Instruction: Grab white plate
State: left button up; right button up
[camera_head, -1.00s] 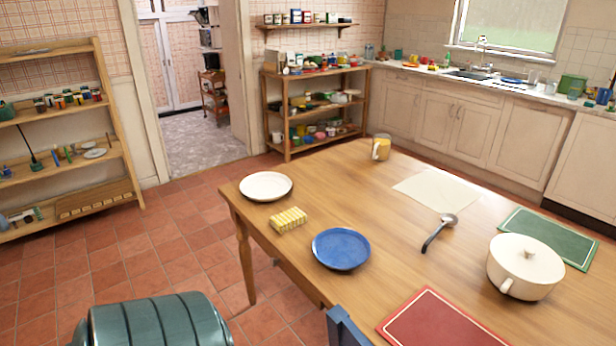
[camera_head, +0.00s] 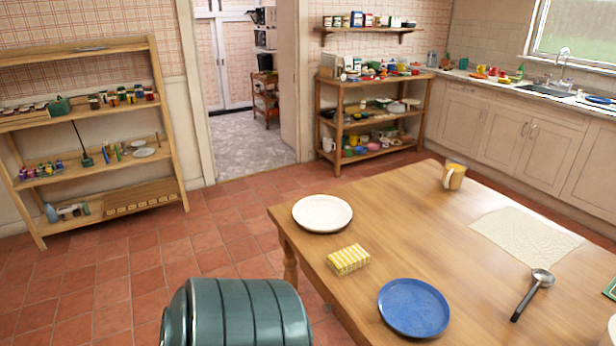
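A round white plate (camera_head: 322,213) lies flat and empty on the wooden table (camera_head: 425,225), close to its far left corner. A yellow checked block (camera_head: 349,260) and a blue plate (camera_head: 413,308) are on the table nearer to me. Neither of my grippers shows in the head view, and nothing touches the white plate.
A cream mat (camera_head: 525,241) and a ladle (camera_head: 532,294) lie to the right. A dark green ribbed rounded object (camera_head: 245,315) is at the bottom. Tiled floor (camera_head: 130,270) is clear left of the table.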

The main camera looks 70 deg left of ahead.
aim_at(318, 214)
jog(key=j+u, duration=0.2)
jog(key=j, duration=1.5)
